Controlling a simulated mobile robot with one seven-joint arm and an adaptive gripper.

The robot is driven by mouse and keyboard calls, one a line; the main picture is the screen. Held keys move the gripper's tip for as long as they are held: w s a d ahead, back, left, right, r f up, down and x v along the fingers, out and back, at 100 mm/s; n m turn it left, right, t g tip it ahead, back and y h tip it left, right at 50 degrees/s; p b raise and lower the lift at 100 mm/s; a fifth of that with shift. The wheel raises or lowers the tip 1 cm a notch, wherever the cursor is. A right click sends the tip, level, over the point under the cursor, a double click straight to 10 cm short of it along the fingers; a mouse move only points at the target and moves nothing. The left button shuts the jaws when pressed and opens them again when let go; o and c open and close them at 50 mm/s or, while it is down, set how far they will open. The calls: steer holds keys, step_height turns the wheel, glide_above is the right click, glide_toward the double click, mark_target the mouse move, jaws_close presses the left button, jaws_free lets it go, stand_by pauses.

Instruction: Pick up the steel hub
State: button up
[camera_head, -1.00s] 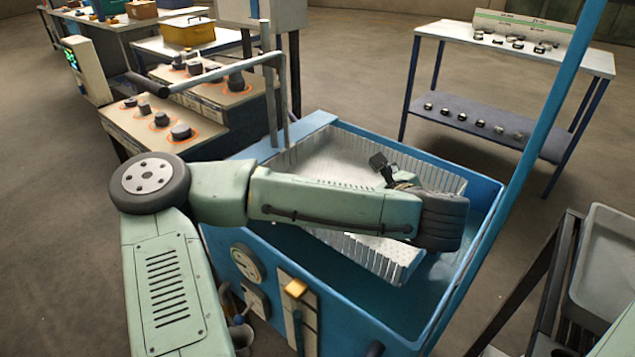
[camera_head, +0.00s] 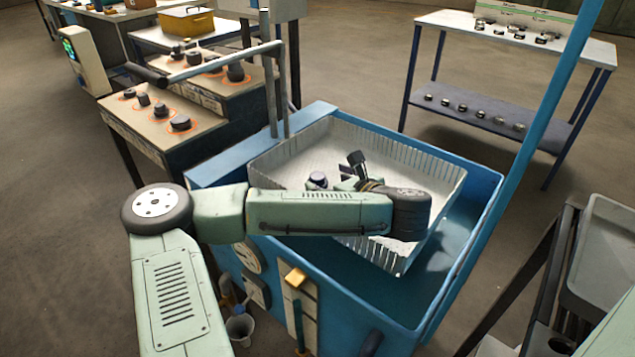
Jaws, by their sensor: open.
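A small dark grey rounded piece (camera_head: 317,179), which may be the steel hub, shows inside the white slotted basket (camera_head: 290,150) in the blue tank. It is too small and too covered to be sure it is not part of my gripper. My gripper (camera_head: 343,184) is just right of it, over the basket, mostly hidden behind my wrist and forearm. It is open, and its fingertips are not clearly visible. I cannot tell whether it touches the piece.
The blue tank (camera_head: 478,190) has a raised rim around the basket. A stepped bench (camera_head: 150,120) at left holds dark parts on orange rings. A two-level table (camera_head: 520,40) at back right holds small metal parts. A blue post (camera_head: 545,110) and grey tray (camera_head: 605,260) stand at right.

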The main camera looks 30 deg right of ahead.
mark_target(320, 178)
steer(key=shift+w+f, duration=0.5)
steer(key=shift+f, duration=0.05)
steer(key=shift+x, duration=1.85)
steer(key=shift+d, duration=0.1)
steer(key=shift+c, duration=0.3)
jaws_close()
